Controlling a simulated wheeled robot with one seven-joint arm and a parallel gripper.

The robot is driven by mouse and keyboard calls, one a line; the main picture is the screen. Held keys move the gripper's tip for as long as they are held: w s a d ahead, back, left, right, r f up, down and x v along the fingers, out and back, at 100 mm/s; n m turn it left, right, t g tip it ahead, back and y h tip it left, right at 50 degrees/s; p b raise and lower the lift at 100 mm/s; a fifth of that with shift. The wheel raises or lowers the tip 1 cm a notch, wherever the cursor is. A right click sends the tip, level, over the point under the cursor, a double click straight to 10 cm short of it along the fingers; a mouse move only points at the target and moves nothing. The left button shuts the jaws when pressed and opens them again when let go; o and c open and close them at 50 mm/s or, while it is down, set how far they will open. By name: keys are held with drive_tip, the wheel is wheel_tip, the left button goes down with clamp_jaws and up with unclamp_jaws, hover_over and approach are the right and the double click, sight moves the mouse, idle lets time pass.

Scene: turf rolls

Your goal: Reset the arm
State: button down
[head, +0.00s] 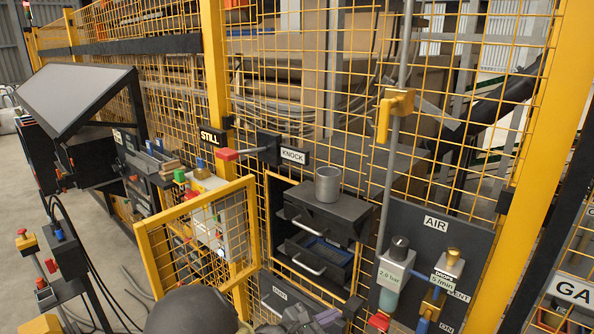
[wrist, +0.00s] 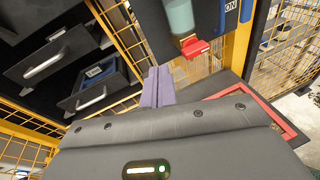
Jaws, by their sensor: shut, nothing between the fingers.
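My gripper (wrist: 158,84) shows in the wrist view as two purple fingers pressed together with nothing between them. The fingers point toward the lower edge of the black AIR panel, below and left of a red valve handle (wrist: 194,47). No contact shows. In the head view my arm is at the bottom edge, largely cut off, in front of the fence and the drawer unit. A lever with a red end (head: 228,154) sticks out beside the KNOCK label (head: 292,155).
A yellow mesh gate (head: 140,240) stands swung open toward me. Black drawers (head: 318,222) with a grey cup (head: 328,184) on top sit in the fence opening. The AIR panel (head: 455,237) is right of them. A red-edged frame (wrist: 285,125) lies right of my fingers.

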drive_tip(key=s+d+f+m+g+y, duration=0.3)
drive_tip(key=s+d+m+g+y, duration=0.3)
drive_tip(key=s+d+m+g, duration=0.45)
drive_tip(key=s+a+r+m+t+y, duration=0.2)
drive_tip(key=s+r+m+t+y, duration=0.2)
drive_tip(key=m, duration=0.9)
wheel_tip(320, 180, up, 2)
drive_tip(key=s+y, duration=0.1)
drive_tip(key=y, duration=0.1)
drive_tip(key=shift+s+a+r+y, duration=0.2)
drive_tip(key=shift+a+r+y, duration=0.05)
drive_tip(key=shift+a+y, duration=0.15)
drive_tip(key=shift+a, duration=0.1)
